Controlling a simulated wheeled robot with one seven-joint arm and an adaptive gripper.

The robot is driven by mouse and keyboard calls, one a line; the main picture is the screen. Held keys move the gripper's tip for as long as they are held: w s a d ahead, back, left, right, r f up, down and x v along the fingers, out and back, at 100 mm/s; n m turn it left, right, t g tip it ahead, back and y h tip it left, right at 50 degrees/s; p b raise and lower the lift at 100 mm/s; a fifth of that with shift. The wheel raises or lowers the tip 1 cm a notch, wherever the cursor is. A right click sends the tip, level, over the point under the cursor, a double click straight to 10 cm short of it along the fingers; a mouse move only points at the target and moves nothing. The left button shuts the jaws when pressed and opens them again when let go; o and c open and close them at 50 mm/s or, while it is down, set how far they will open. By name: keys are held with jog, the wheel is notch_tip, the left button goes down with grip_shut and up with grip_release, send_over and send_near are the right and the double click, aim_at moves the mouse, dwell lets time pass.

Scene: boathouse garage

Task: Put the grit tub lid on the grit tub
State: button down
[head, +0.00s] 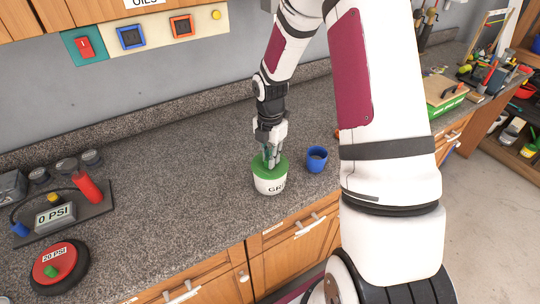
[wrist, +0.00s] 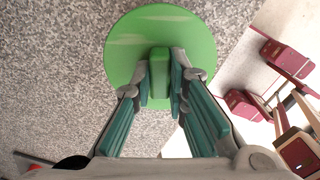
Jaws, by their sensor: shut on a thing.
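The grit tub (head: 270,184) is a white round tub with dark lettering, upright on the speckled counter near its front edge. The green grit tub lid (head: 259,165) is at the tub's top, and in the head view it looks level over the rim. I cannot tell whether it is fully seated. My gripper (head: 271,160) points down from above, shut on the lid's raised green handle. In the wrist view the green lid (wrist: 190,50) is a disc, with the handle between the fingers of my gripper (wrist: 161,85). The lid hides most of the tub there.
A blue cup (head: 316,160) stands just right of the tub. At the left are a gauge board with a red cylinder (head: 86,187) and a round red-and-black device (head: 60,264). The counter (head: 180,170) between them and the tub is clear.

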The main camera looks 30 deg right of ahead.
jog(key=shift+f, duration=0.3)
jog(key=c, duration=1.5)
grip_release()
notch_tip(320, 180, up, 12)
